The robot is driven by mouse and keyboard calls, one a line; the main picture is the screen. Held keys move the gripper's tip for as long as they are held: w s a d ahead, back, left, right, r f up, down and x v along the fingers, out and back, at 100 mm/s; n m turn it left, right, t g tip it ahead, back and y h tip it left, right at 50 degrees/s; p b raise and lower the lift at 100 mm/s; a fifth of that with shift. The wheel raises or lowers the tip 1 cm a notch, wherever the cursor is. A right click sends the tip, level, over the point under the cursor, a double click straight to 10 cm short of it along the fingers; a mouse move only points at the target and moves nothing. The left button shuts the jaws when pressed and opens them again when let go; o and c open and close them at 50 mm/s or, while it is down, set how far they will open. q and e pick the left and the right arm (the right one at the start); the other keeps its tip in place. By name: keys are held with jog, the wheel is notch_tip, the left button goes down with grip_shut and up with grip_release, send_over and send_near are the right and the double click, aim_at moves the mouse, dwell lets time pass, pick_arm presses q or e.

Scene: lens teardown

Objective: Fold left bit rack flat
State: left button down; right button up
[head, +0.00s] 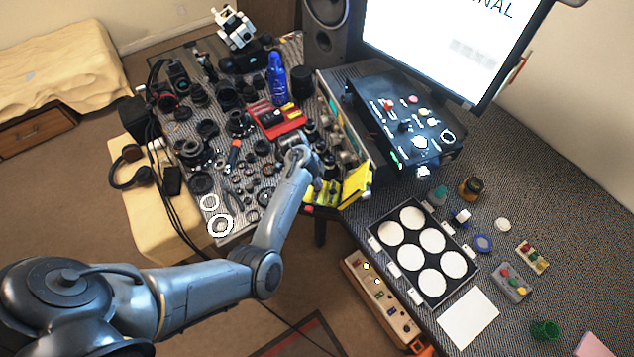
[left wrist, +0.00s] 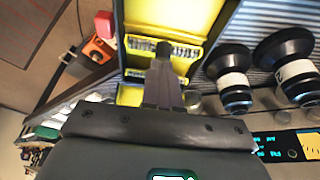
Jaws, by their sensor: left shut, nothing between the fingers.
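The yellow bit rack (head: 355,186) is at the front right corner of the parts table in the head view. A yellow panel stands tilted at its right, and a lower yellow part (head: 322,195) lies beside it. In the left wrist view the yellow panel (left wrist: 172,14) fills the top middle, with rows of small bits below it. My left gripper (head: 317,182) is over the rack. In the left wrist view its shut, empty fingers (left wrist: 163,50) reach to the bit rows; I cannot tell whether they touch. The fingers hide part of the rack. My right gripper is out of view.
Lenses and tools crowd the parts table around a red case (head: 277,118). Dark lens barrels (left wrist: 230,75) stand close right of the fingers in the wrist view. A black control box (head: 405,120) and a tray of white discs (head: 424,236) are on the right desk.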

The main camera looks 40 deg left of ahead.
pick_arm(q)
jog(key=shift+s+a+f+p, duration=0.1)
jog(key=shift+s+a+p, duration=0.05)
jog(key=shift+a+p, duration=0.15)
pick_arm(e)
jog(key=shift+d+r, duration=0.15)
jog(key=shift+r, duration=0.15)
pick_arm(q)
jog(key=shift+s+a+f+p, duration=0.15)
jog(key=shift+a+p, duration=0.1)
jog(key=shift+p, duration=0.05)
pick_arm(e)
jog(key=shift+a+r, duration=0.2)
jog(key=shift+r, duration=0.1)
